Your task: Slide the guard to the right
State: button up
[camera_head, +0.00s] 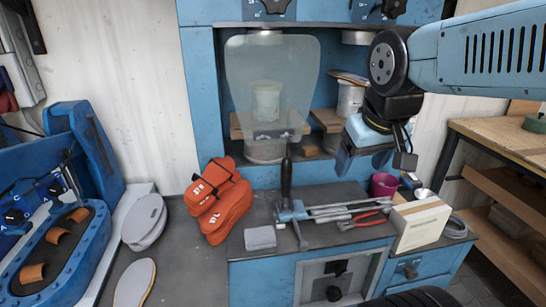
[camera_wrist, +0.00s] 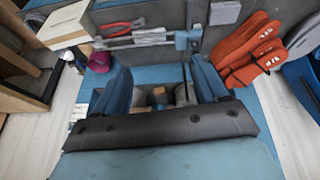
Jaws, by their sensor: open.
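The guard (camera_head: 262,80) is a translucent pale panel, wider at the top, hanging in the left part of the blue machine's (camera_head: 203,100) opening. A metal cylinder (camera_head: 266,101) shows through it. I cannot make out the guard in the wrist view. My gripper (camera_head: 374,162) is in front of the right part of the opening, to the right of the guard and apart from it. In the wrist view my gripper (camera_wrist: 160,84) has its two blue fingers spread with nothing held between them.
Below the opening, a bench holds a clamp (camera_head: 292,209) with a dark upright handle, red pliers (camera_head: 363,220), a magenta cup (camera_head: 383,185) and a white box (camera_head: 420,223). A wooden shelf (camera_head: 500,140) stands at the right.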

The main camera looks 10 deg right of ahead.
jog(key=w+a+f+n+g+h, duration=0.1)
jog(key=f+n, duration=0.1)
jog(key=w+a+f+n+g+h, duration=0.1)
jog(key=w+f+n+g, duration=0.1)
jog(key=w+a+f+n+g+h, duration=0.1)
jog(key=w+n+h, duration=0.1)
jog(key=shift+a+f+n+g, duration=0.25)
jog(key=shift+f+n+g, duration=0.05)
jog(key=shift+f+g, duration=0.1)
jog(key=c, duration=1)
jog(key=w+a+f+n+h, duration=0.2)
jog(key=a+n+h, duration=0.1)
jog(key=w+a+f+n+h, duration=0.1)
jog(key=w+a+n, duration=0.1)
jog(key=shift+f+h, duration=0.1)
jog(key=shift+h, duration=0.3)
grip_shut()
jog(key=n+t+h, duration=0.7)
jog(key=n+t, duration=0.2)
jog(key=n, duration=0.2)
send_near(282, 180)
jog(key=x, duration=0.7)
jog(key=shift+a, duration=0.1)
